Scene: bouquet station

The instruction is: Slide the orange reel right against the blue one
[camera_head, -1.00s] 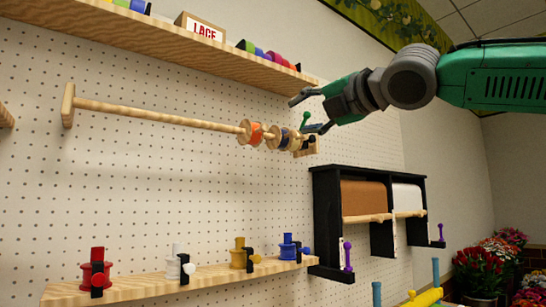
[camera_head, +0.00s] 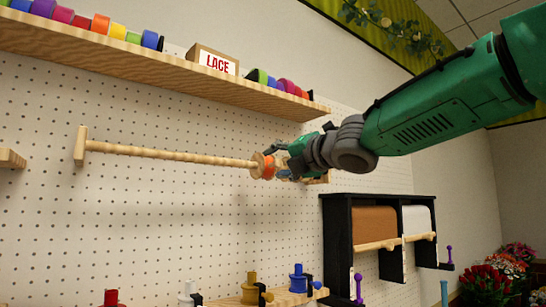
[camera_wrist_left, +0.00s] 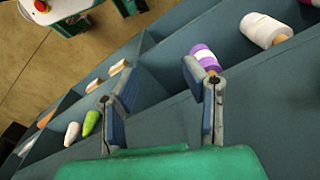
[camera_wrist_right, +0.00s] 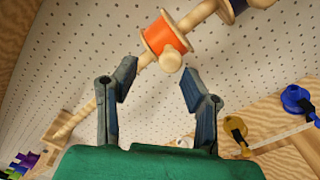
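The orange reel (camera_head: 258,165) sits on the wooden rod (camera_head: 170,151) on the pegboard, near its right end. In the right wrist view the orange reel (camera_wrist_right: 165,38) has wooden flanges and a pale knob facing me. The dark blue reel (camera_wrist_right: 232,10) is partly cut off at the top edge, up and right along the rod; the arm hides most of it in the head view. My right gripper (camera_wrist_right: 160,78) is open, its fingers short of the orange reel with nothing between them. In the head view the right gripper (camera_head: 280,165) overlaps the reels. My left gripper (camera_wrist_left: 160,75) is open and empty.
An upper shelf (camera_head: 130,60) with ribbon rolls and a LACE box (camera_head: 212,60) runs above the rod. A lower shelf (camera_head: 235,300) holds several small spools. A black paper-roll rack (camera_head: 338,235) stands right. Below the left gripper are bins with a purple spool (camera_wrist_left: 206,58).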

